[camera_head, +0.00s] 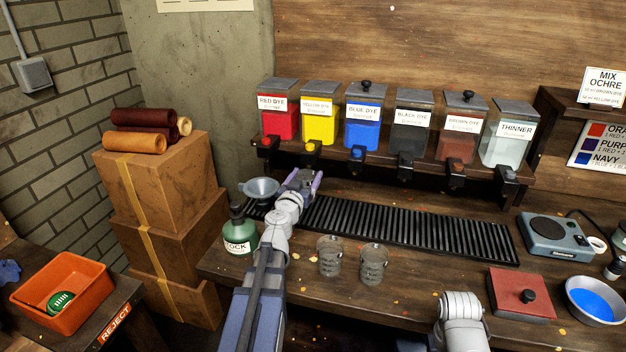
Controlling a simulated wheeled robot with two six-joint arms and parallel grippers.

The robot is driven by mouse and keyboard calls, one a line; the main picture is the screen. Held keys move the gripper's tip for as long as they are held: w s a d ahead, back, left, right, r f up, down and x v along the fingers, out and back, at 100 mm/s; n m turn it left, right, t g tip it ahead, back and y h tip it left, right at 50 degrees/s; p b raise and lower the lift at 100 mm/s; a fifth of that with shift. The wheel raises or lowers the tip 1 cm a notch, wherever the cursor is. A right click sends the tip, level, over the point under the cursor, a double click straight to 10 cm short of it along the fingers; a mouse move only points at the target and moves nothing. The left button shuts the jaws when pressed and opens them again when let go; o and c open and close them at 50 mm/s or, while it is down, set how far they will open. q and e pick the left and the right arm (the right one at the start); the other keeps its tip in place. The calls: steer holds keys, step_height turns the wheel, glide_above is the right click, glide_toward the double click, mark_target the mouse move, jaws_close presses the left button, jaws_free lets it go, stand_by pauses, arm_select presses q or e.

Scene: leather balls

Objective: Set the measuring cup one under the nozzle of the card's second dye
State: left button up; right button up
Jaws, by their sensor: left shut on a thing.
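My left gripper (304,181) is at the back of the workbench, below and a little left of the yellow dye nozzle (312,147). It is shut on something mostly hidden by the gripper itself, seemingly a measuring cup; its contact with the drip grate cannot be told. Two clear measuring cups (330,257) (374,264) stand upright on the bench in front of the black drip grate (400,228). The card (603,86) reads mix ochre, with brown dye first and yellow dye second. The yellow dye tank (319,126) stands between red and blue. My right gripper is out of view.
A grey funnel (261,188) and a green stock bottle (240,232) stand close to my left arm. The grate's right part is clear.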

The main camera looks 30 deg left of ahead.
mark_target(309, 172)
arm_select(q)
steer(key=shift+r, duration=0.1)
steer(key=shift+x, duration=1.3)
steer(key=shift+w+f+b, duration=0.25)
steer(key=shift+f+b, duration=0.05)
steer(key=shift+s+f+b, duration=0.2)
steer(key=shift+f+b, duration=0.95)
steer(key=shift+b, duration=0.05)
steer(key=shift+w+f+b, duration=0.1)
steer(key=shift+f+b, duration=0.2)
steer(key=shift+f, duration=0.1)
steer(key=shift+f, duration=0.2)
steer(key=o, duration=1.3)
steer(key=shift+r, duration=0.1)
steer(key=shift+c, duration=0.2)
